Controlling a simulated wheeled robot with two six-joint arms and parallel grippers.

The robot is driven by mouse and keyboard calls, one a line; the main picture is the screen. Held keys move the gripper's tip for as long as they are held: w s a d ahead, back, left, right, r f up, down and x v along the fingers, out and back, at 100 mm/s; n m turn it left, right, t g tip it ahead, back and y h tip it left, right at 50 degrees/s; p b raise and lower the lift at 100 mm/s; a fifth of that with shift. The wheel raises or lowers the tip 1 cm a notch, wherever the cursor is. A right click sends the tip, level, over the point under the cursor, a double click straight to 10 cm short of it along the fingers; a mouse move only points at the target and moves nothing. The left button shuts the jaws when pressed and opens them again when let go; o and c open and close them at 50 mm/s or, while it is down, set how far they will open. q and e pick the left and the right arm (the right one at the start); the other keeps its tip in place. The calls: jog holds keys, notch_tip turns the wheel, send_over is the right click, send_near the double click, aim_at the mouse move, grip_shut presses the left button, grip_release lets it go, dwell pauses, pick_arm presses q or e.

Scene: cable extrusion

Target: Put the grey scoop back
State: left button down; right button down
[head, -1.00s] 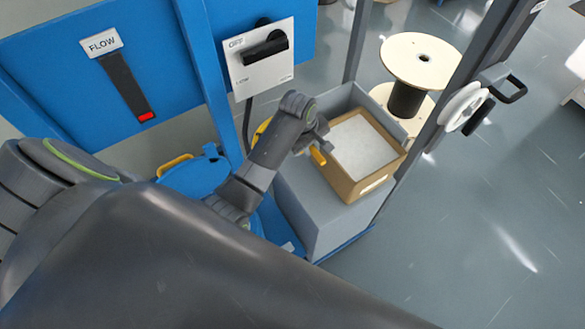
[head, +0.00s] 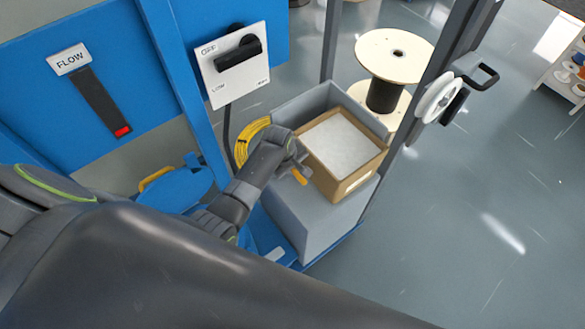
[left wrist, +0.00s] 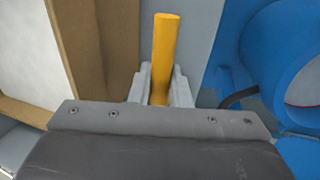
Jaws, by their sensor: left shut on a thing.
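My left gripper (head: 297,167) is shut on an orange handle (head: 300,177), just left of the open cardboard box and over the grey bin. In the left wrist view, the orange handle (left wrist: 164,55) stands between the two grey fingers (left wrist: 160,88). The handle may be the grey scoop's; I cannot make out a grey scoop body in either view. My right gripper is not in view.
The cardboard box (head: 362,178) holds white material (head: 342,142) and sits in the grey bin (head: 320,225). A yellow coil (head: 247,140), a blue round lid (head: 180,188) and a knob panel (head: 232,75) are left of it. A cable reel (head: 394,55) stands behind.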

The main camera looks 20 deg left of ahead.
pick_arm(q)
jog(key=c, duration=1.4)
grip_release()
jog(key=shift+o, duration=0.2)
jog(key=p+v, duration=0.1)
jog(key=v, duration=1.1)
jog(key=shift+s, duration=0.1)
